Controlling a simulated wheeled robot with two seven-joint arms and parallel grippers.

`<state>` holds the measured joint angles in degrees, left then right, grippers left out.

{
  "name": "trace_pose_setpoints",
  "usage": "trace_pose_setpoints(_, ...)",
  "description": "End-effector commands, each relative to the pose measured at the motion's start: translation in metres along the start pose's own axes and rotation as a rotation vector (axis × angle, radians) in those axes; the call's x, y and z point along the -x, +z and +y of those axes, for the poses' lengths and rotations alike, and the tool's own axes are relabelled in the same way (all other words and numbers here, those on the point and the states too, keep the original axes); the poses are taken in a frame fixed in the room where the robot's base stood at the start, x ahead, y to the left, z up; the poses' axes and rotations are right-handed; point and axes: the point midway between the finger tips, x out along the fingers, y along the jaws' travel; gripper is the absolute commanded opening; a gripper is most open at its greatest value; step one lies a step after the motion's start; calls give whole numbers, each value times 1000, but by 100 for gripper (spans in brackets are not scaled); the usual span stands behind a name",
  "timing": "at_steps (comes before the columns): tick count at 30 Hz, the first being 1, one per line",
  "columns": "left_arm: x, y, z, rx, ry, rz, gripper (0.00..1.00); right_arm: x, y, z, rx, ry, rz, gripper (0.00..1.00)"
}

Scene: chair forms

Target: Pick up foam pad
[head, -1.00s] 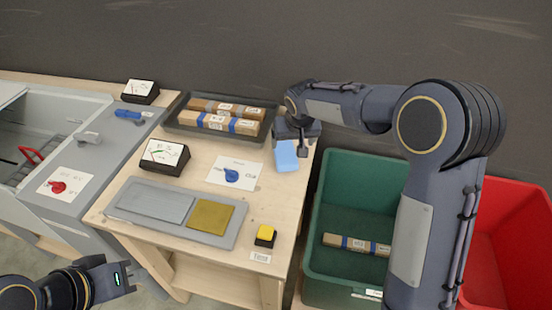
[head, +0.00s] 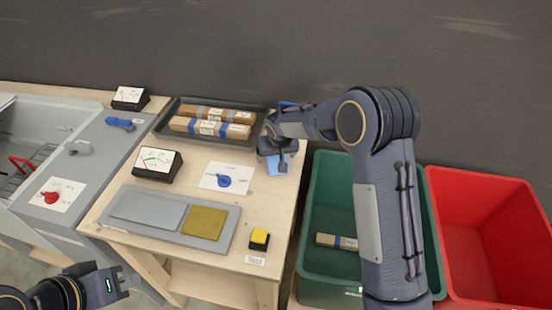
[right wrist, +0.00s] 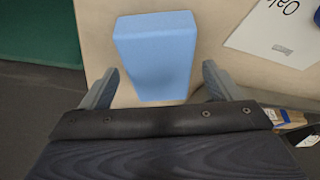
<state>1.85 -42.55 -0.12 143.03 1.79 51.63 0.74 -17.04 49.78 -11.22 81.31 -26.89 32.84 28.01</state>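The light blue foam pad (head: 285,168) lies on the right part of the wooden table, partly hidden by my right gripper in the head view. In the right wrist view the foam pad (right wrist: 155,55) lies flat, ahead of and between the finger lines. My right gripper (head: 277,160) is over the pad's near area, with its fingers (right wrist: 158,85) spread apart on either side and not touching it. My left gripper (head: 110,284) is at the lower left, away from the table top; its finger gap is too small to tell.
A dark tray (head: 160,126) with wrapped packages stands at the back. A gauge (head: 157,164), blue knob card (head: 228,179), grey plate (head: 125,222) and yellow button (head: 259,239) share the table (head: 215,258). Green (head: 325,180) and red (head: 480,235) bins stand to the right.

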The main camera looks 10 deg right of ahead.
Motion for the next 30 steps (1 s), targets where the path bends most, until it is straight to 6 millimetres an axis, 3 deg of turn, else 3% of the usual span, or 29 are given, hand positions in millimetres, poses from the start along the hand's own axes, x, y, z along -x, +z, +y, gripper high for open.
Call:
trace_pose_setpoints(1,0,0,0,0,0,0,0,0,0,0,0,0,0,78)
trace_pose_setpoints(12,0,0,0,0,0,0,0,0,0,0,0,0,-1,33)
trace_pose_setpoints(23,-1,1,-1,0,0,0,0,9,-4,0,-2,-1,2,33)
trace_pose_setpoints(28,-4,2,-2,0,0,0,0,30,-13,0,-1,-2,4,33)
trace_pose_setpoints(30,-8,4,-4,0,0,0,0,45,-7,-3,2,-2,4,33)
